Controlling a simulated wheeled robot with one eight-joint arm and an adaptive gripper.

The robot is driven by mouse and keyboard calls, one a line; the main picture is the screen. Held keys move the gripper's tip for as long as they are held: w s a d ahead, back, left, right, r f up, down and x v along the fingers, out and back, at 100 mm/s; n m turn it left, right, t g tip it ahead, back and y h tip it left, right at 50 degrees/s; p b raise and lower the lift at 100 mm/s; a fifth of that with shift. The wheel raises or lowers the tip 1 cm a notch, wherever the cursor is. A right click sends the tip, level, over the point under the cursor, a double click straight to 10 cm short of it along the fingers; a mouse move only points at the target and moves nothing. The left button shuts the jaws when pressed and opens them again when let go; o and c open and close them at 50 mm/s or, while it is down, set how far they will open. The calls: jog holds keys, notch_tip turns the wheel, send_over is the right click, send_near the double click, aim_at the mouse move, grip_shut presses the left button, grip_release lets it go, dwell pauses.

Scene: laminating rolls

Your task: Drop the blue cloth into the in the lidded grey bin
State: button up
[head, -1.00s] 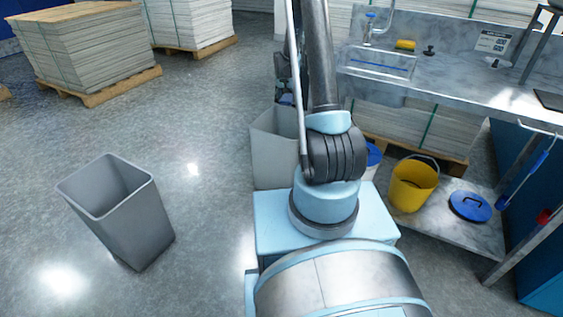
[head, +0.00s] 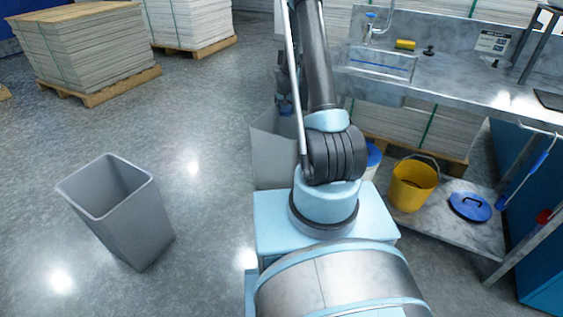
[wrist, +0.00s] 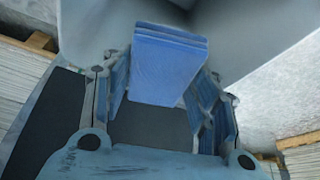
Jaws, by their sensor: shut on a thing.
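The folded blue cloth (wrist: 168,62) is between the fingers of my gripper (wrist: 165,85) in the wrist view. My gripper is shut on it. Grey bin walls fill the space beyond the cloth. In the head view, a grey bin (head: 270,158) stands behind my arm, which hides much of it. My gripper (head: 286,104) is low at this bin's mouth, mostly hidden by my arm. Its lid cannot be made out. A second grey bin (head: 130,222) stands on the floor at left, open and without a visible lid.
A yellow bucket (head: 413,184) and a round blue lid (head: 470,206) are on the low shelf (head: 450,235) under the sink counter (head: 460,92) at right. Paper stacks on pallets (head: 95,55) stand at back left. The floor (head: 205,130) between is clear.

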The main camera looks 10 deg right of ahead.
jog(key=o, duration=1.3)
jog(key=shift+r, duration=0.15)
jog(key=v, duration=1.1)
jog(key=shift+r, duration=0.25)
jog(key=shift+s, duration=0.2)
